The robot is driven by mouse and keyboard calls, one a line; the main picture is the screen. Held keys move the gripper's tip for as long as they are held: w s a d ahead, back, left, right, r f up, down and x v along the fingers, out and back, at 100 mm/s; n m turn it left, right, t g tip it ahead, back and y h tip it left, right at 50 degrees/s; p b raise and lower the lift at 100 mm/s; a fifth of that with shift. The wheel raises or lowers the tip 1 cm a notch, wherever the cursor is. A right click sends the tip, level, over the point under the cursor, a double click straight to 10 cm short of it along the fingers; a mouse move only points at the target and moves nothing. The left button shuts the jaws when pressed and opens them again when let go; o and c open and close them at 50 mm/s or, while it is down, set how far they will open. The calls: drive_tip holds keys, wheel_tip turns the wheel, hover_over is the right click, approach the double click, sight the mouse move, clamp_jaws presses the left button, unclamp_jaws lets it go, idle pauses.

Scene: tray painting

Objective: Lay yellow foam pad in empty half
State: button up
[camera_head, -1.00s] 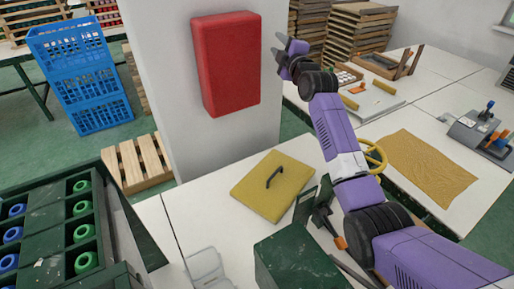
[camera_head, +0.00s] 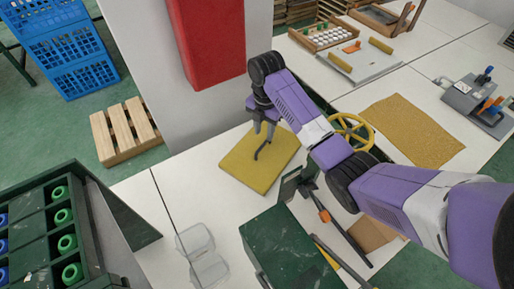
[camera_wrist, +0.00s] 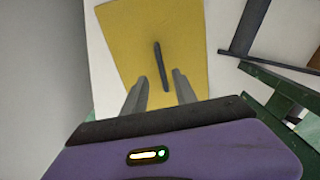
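The yellow foam pad (camera_head: 240,165) lies flat on the white table, with a dark upright handle (camera_head: 261,150) on its top. In the wrist view the pad (camera_wrist: 122,40) fills the upper middle and the handle (camera_wrist: 163,65) runs lengthwise. My gripper (camera_head: 264,131) points down over the pad near the handle. I cannot tell the exact height gap. Which place is the empty half is not clear from these views.
A wall pillar with a red box (camera_head: 205,40) stands close behind the pad. A dark green box (camera_head: 285,250) and a clear plastic container (camera_head: 203,262) are in front. A yellow handwheel (camera_head: 352,131) stands to the right. A wooden tray with white pieces (camera_head: 328,36) is farther back.

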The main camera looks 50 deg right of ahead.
sight(263, 146)
drive_tip(key=shift+s+a+f+p, duration=0.15)
drive_tip(key=shift+f+p, duration=0.2)
drive_tip(key=shift+f, duration=1.55)
drive_tip(key=shift+s+a+f+p, duration=0.15)
drive_tip(key=shift+f+p, duration=0.2)
drive_tip(key=shift+f, duration=1.5)
drive_tip(key=shift+w, duration=0.1)
drive_tip(key=shift+c, duration=0.2)
clamp_jaws()
